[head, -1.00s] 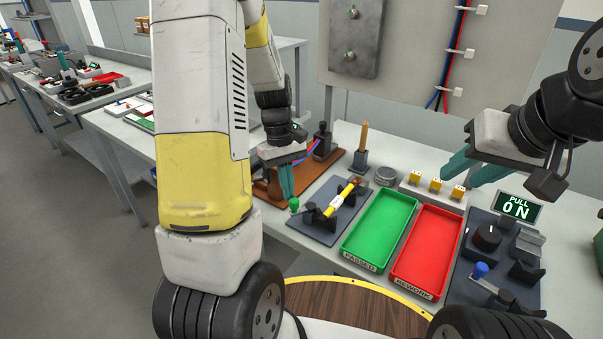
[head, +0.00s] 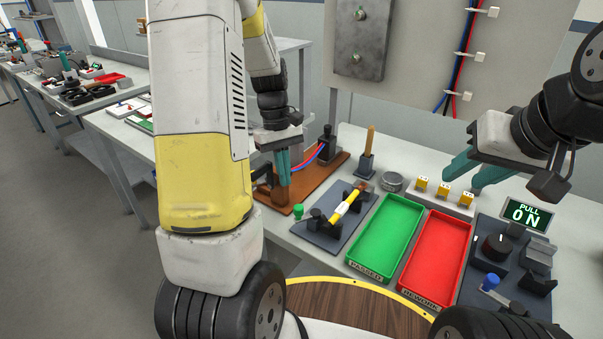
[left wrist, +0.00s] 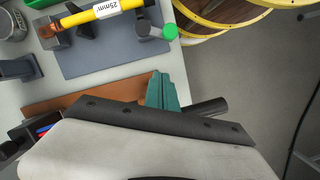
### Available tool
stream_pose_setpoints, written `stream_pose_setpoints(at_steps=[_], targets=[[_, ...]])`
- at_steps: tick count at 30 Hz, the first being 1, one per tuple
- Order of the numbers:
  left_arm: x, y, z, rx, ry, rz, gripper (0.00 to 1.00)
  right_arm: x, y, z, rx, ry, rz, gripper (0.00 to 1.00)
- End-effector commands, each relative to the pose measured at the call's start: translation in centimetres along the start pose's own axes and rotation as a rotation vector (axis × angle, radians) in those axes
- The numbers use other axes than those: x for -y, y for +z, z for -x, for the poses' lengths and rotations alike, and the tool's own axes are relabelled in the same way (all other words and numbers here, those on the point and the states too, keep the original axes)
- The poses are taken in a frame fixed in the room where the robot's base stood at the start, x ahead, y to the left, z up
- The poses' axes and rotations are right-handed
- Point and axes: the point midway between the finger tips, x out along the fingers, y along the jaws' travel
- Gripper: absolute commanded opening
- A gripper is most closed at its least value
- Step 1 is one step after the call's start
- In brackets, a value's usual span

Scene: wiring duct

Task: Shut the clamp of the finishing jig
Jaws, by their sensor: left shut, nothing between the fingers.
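The finishing jig, as I take it, is the blue-grey plate (head: 318,231) with black cradles on the bench. A yellow cable piece (head: 346,206) with a white label lies across the cradles. I cannot tell whether the clamp is open or shut. My left gripper (head: 284,182) is shut and empty, above the brown board, apart from the knob. My right gripper (head: 461,178) is open and empty near the yellow blocks.
A green tray (head: 388,236) and a red tray (head: 437,246) lie to the right. A wooden-handled tool (head: 369,145) stands behind. A grey switch panel (head: 478,268) is at far right.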

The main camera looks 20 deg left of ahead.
Motion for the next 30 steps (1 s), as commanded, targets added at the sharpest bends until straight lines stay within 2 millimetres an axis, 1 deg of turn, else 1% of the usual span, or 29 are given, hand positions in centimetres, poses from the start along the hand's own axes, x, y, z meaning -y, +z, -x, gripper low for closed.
stream_pose_setpoints(at_steps=[1, 3, 6, 9, 12, 15, 25, 28, 30], targets=[[-0.1, -0.1, 1.4, -0.005, 0.004, -0.001, 0.0, 0.0, 0.0, 0.1, -0.003, 0.0, 0.0, 0.36], [-0.1, -0.1, 2.8, -0.005, 0.004, 0.0, 0.0, 0.0, 0.0, 0.1, -0.004, 0.0, 0.0, 0.36], [-0.1, 0.0, 4.6, -0.003, 0.002, 0.0, 0.0, 0.0, 0.0, 0.1, -0.002, 0.0, 0.0, 0.36], [-0.1, 0.0, 5.8, -0.003, 0.001, 0.0, 0.0, 0.0, 0.0, 0.1, -0.003, 0.0, 0.0, 0.36], [-0.1, 0.0, 6.6, -0.002, 0.0, 0.0, 0.0, 0.0, 0.0, 0.1, -0.003, 0.0, 0.0, 0.36], [-0.1, 0.0, 6.9, -0.002, 0.0, 0.0, 0.0, 0.0, 0.0, 0.1, -0.003, 0.0, 0.0, 0.36], [-0.1, 0.2, 7.0, -0.004, 0.004, -0.005, 0.0, 0.0, 0.0, 0.1, -0.003, 0.0, 0.0, 0.36], [0.0, 1.1, 7.8, -0.025, 0.025, -0.04, 0.0, 0.0, 0.0, 0.1, -0.002, 0.0, 0.0, 0.36], [0.1, 2.4, 8.8, -0.058, 0.057, -0.091, 0.0, 0.0, 0.0, 0.1, -0.002, 0.0, 0.0, 0.36]])
